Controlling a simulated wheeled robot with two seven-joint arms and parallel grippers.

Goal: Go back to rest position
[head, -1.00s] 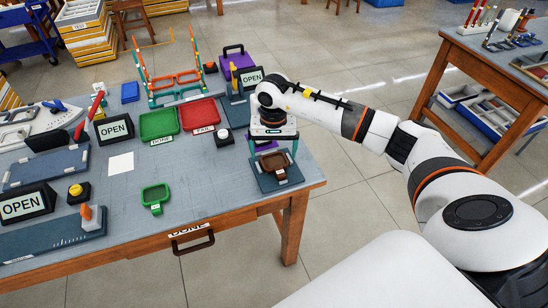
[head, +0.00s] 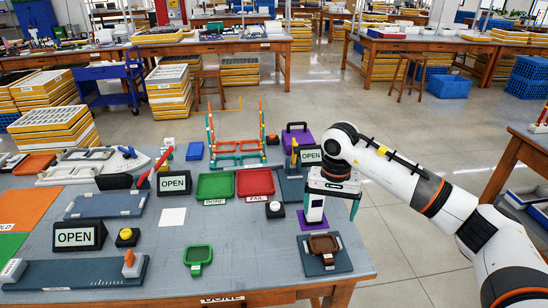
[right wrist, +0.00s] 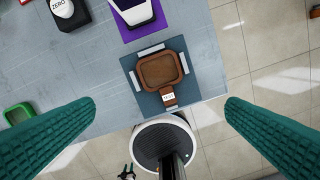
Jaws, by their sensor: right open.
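My right gripper (head: 331,200) is open and empty, with its fingers pointing down over the right part of the workbench (head: 240,250). In the right wrist view its two green fingers stand wide apart, with nothing between them. Below it, a brown frame-shaped tray with a tag (head: 323,244) rests on a dark blue plate (head: 308,265); the brown tray also shows in the right wrist view (right wrist: 160,71), ahead of the fingers and apart from them. My left gripper is not in view.
A green DONE tray (head: 214,186), a red FAIL tray (head: 255,183) and OPEN signs (head: 174,183) stand on the bench. A small green tray (head: 198,255) lies near the front. A purple-based device (head: 313,216) stands close to my right gripper. Open floor lies beyond the bench.

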